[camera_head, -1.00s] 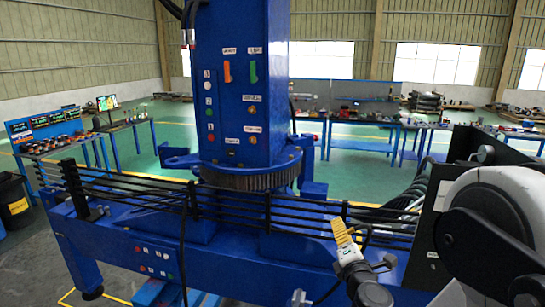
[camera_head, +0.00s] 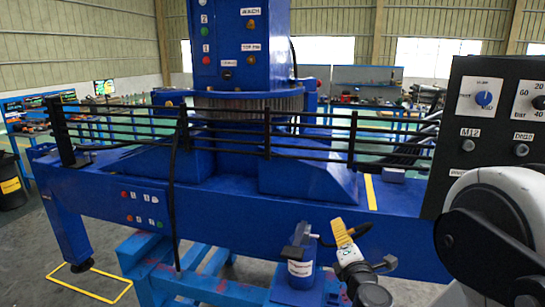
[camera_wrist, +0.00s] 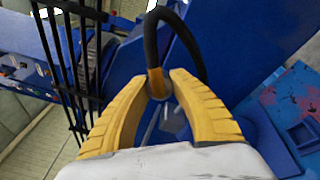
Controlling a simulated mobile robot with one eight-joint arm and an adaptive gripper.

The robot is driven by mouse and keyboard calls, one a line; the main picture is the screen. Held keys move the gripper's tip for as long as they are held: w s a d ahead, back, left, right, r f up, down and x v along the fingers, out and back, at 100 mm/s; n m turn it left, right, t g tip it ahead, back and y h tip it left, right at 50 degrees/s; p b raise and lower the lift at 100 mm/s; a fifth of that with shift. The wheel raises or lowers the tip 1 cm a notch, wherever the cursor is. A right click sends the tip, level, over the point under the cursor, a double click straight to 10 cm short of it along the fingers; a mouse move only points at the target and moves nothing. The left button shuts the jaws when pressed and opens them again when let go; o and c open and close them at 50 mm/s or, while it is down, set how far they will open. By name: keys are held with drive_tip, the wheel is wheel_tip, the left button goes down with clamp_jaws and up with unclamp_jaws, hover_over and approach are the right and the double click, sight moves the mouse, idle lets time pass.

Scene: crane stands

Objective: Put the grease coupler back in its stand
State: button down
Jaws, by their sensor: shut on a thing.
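My gripper (camera_head: 343,232) has yellow fingers and is at the lower middle of the head view. In the wrist view my gripper (camera_wrist: 157,88) is shut on the grease coupler (camera_wrist: 156,80), a brass-coloured end on a looping black hose (camera_wrist: 152,40). A blue canister (camera_head: 301,277) with a white label and dark top stands on a blue ledge, just left of my gripper in the picture. I cannot tell whether it is the coupler's stand.
A blue crane beam (camera_head: 230,195) with black rails (camera_head: 230,140) crosses behind my gripper. A dark control panel (camera_head: 495,125) stands at the right. A lighter blue frame (camera_head: 190,275) is below the beam. Open floor lies at the lower left.

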drive_tip(key=shift+f+b, duration=0.3)
drive_tip(key=shift+f, duration=0.55)
drive_tip(key=shift+r+p, duration=1.5)
drive_tip(key=shift+r, duration=0.65)
